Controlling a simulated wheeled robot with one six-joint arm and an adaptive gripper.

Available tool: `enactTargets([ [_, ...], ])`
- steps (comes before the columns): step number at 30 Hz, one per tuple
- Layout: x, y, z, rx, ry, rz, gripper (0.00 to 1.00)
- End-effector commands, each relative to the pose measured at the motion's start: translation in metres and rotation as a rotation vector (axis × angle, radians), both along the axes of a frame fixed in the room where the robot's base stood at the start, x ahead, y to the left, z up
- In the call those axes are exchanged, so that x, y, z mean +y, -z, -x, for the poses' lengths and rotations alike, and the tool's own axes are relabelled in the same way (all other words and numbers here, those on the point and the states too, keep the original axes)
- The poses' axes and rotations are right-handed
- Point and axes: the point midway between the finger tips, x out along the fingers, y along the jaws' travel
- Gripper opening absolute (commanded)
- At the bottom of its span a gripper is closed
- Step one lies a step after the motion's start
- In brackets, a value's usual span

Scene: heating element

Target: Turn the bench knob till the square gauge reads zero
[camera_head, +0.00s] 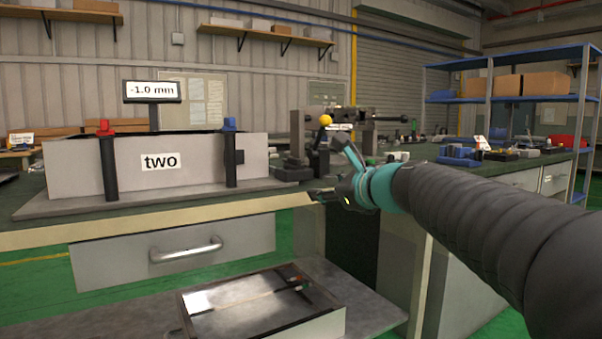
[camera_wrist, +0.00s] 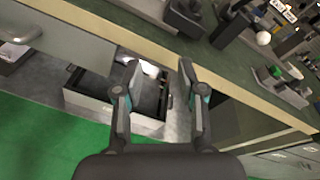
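A dark-framed display (camera_head: 152,91) stands on a post above the grey box labelled "two" (camera_head: 70,167) and reads -1.0 mm. I cannot tell whether it is the square gauge. A red-topped post (camera_head: 106,128) and a blue-topped post (camera_head: 230,124) stand at the box's front. A dark bench device (camera_head: 300,133) with a yellow ball (camera_head: 325,120) stands to the right; which part is the bench knob is unclear. My gripper (camera_head: 331,172) is at the bench's front edge, in front of that device. In the wrist view my gripper (camera_wrist: 158,68) is open, with nothing between its fingers.
The green bench top (camera_head: 250,200) has a drawer with a metal handle (camera_head: 186,249) below it. An open tray (camera_head: 262,304) lies on the lower shelf. Several small items crowd the bench at right. Blue shelving (camera_head: 505,97) stands behind.

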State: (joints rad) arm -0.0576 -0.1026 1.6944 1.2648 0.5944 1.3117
Motion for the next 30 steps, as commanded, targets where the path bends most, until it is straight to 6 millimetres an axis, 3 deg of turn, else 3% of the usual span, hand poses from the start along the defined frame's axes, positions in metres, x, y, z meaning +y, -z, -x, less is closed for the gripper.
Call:
enactTargets([
  [1,0.002,-0.004,-0.019,0.031,0.025,-0.120,0.40],
  [3,0.003,-0.015,-0.038,0.072,0.052,-0.274,0.40],
  [9,0.003,-0.032,-0.064,0.135,0.082,-0.500,0.40],
  [16,0.015,-0.034,-0.085,0.142,0.084,-0.520,0.40],
  [30,0.062,-0.035,-0.153,0.140,0.084,-0.516,0.40],
])
